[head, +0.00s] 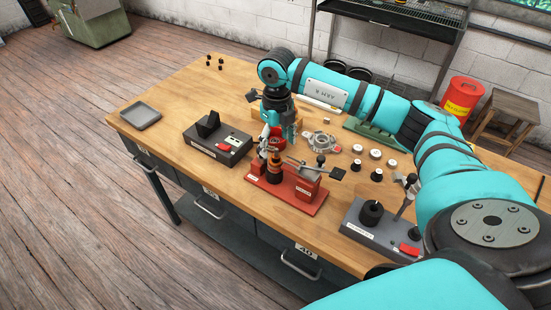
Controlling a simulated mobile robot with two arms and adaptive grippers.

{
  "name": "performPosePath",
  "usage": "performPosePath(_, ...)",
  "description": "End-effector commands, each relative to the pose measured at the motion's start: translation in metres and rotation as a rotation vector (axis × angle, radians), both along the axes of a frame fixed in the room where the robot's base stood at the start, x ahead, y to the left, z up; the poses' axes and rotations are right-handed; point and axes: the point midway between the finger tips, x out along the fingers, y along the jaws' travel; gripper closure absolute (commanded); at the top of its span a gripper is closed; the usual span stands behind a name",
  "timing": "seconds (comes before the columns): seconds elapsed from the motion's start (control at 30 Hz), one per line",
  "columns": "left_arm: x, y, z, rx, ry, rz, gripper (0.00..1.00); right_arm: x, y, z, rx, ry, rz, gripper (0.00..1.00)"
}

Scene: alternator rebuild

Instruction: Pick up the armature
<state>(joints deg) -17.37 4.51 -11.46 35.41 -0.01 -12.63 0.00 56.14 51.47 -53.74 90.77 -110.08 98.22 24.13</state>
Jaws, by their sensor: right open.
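A small upright part with dark and orange-copper bands, which looks like the armature (274,162), stands on the left end of a red fixture (290,196) on the wooden bench. My right gripper (279,139) points down just above and behind it, with its fingers open. I cannot tell whether the fingers touch the part, as they overlap it and a red round piece (276,143) in the picture. My left gripper is not in view.
A dark fixture with a red button (217,138) stands left, and a grey one (381,228) stands right. A silver housing (320,143) and several small round parts (375,154) lie to the right. An empty grey tray (139,115) sits at the bench's left end, with bare wood around it.

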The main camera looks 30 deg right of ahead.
Motion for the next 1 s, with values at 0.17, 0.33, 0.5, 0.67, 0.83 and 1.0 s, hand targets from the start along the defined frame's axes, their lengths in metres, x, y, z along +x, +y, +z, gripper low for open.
performPosePath(0.17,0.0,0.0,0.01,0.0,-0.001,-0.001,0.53,0.0,0.001,-0.022,0.002,0.001,0.0,0.3)
performPosePath(0.33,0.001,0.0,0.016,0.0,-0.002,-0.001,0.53,0.0,0.001,-0.032,0.002,0.001,0.001,0.3)
performPosePath(0.5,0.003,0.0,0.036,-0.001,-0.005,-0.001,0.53,0.0,0.005,-0.054,0.001,0.004,-0.001,0.3)
performPosePath(0.67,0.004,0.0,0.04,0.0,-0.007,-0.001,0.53,0.001,0.005,-0.076,0.002,0.0,0.001,0.3)
performPosePath(0.83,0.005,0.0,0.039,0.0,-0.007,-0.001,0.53,0.001,0.005,-0.081,0.002,-0.003,0.001,0.3)
performPosePath(1.0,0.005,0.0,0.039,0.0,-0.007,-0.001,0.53,0.001,0.005,-0.08,0.003,-0.003,0.001,0.4)
